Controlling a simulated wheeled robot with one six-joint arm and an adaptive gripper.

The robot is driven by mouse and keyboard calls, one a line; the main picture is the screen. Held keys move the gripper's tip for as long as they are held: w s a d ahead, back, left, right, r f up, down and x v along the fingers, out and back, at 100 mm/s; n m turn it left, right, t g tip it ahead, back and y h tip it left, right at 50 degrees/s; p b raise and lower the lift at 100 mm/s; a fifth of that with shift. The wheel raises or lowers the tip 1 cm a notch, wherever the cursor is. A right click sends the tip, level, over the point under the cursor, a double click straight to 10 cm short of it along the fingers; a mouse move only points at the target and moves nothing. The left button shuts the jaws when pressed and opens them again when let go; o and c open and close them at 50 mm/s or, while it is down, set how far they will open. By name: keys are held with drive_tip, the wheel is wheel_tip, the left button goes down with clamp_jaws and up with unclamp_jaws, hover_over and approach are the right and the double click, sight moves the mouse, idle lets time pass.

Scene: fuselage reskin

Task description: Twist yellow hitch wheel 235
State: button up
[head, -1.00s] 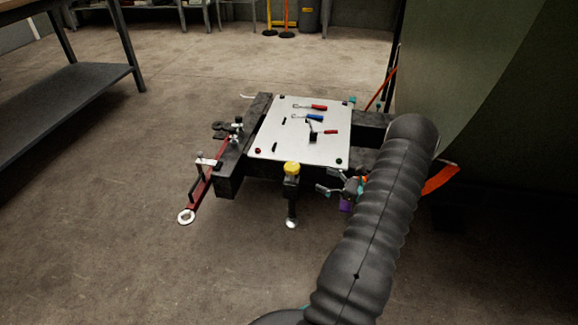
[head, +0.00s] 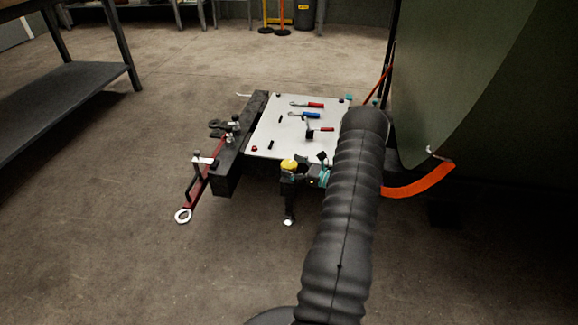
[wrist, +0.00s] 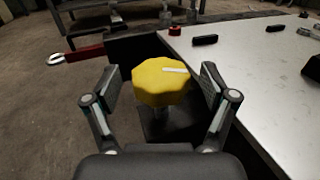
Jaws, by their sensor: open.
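The yellow hitch wheel (head: 289,166) is a lobed knob on top of a dark post at the front edge of the trolley. In the wrist view the yellow wheel (wrist: 160,82) sits in the middle with a white mark on its top. My gripper (wrist: 158,86) is open, with one finger on each side of the wheel. A gap shows on the left side; the right finger is close to the rim, and I cannot tell whether it touches. In the head view my gripper (head: 308,172) is at the wheel's right side, partly hidden by my arm.
A white panel (head: 270,140) with several tools lies on the dark trolley. A red tow bar (head: 194,190) with a ring end sticks out at the left. A green curved fuselage surface (head: 470,80) with an orange strap (head: 420,182) stands at the right. Floor in front is clear.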

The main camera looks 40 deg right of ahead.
drive_tip(key=shift+w+a, duration=0.15)
drive_tip(key=shift+w, duration=0.2)
drive_tip(key=shift+c, duration=0.2)
drive_tip(key=c, duration=1.1)
drive_tip(key=shift+h, duration=0.3)
drive_tip(key=m+t+h+b, duration=0.1)
drive_tip(key=m+h, duration=0.2)
drive_tip(key=h, duration=0.1)
drive_tip(key=shift+a, duration=0.15)
drive_tip(key=shift+m+h+b, duration=0.45)
drive_tip(key=shift+m+h, duration=0.45)
drive_tip(key=shift+h, duration=0.5)
